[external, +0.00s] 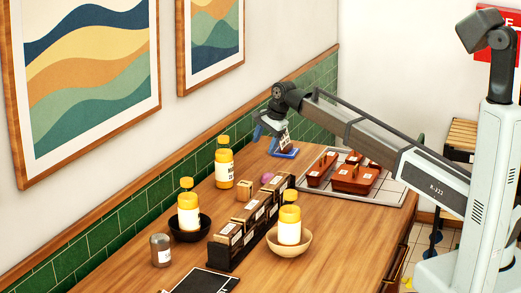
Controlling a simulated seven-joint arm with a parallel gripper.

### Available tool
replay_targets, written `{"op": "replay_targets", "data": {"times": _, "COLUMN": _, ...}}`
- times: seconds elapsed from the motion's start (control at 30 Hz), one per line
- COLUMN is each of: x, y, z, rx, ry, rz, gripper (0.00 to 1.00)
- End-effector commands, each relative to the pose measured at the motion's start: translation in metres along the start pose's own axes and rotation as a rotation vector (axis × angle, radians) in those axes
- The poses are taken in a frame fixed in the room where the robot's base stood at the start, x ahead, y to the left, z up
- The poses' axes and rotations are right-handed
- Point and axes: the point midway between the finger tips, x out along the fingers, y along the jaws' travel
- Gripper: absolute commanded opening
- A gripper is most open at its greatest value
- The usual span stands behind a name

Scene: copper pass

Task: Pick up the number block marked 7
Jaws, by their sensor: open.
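My gripper (272,143) hangs open over the far end of the wooden counter, left of the tiled tray. Blue parts show at its end, and a small white marked face shows beside them; I cannot tell what that face belongs to. No block with a readable 7 shows. Small brown blocks with pale labels (229,230) stand in a long dark holder (222,262) at the middle of the counter, but their marks are too small to read. My gripper is well behind this holder and apart from it.
Yellow bottles stand behind the holder (224,168), in a black bowl (188,217) and in a tan bowl (289,225). A grey-lidded jar (160,250) is at the left. Reddish-brown lidded containers (354,180) sit on the tiled tray (392,194). A green-tiled wall borders the counter.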

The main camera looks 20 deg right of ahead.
Motion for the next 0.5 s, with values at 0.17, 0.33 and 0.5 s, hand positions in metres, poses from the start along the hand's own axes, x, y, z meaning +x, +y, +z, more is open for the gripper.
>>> {"op": "replay_targets", "data": {"times": 0.17, "x": 0.009, "y": 0.035, "z": 0.033, "rx": 0.089, "ry": -0.271, "rz": 0.076, "gripper": 0.65}}
{"op": "replay_targets", "data": {"times": 0.33, "x": 0.004, "y": 0.06, "z": 0.057, "rx": 0.168, "ry": -0.519, "rz": 0.141, "gripper": 0.65}}
{"op": "replay_targets", "data": {"times": 0.5, "x": -0.012, "y": 0.08, "z": 0.074, "rx": 0.226, "ry": -0.743, "rz": 0.195, "gripper": 0.65}}
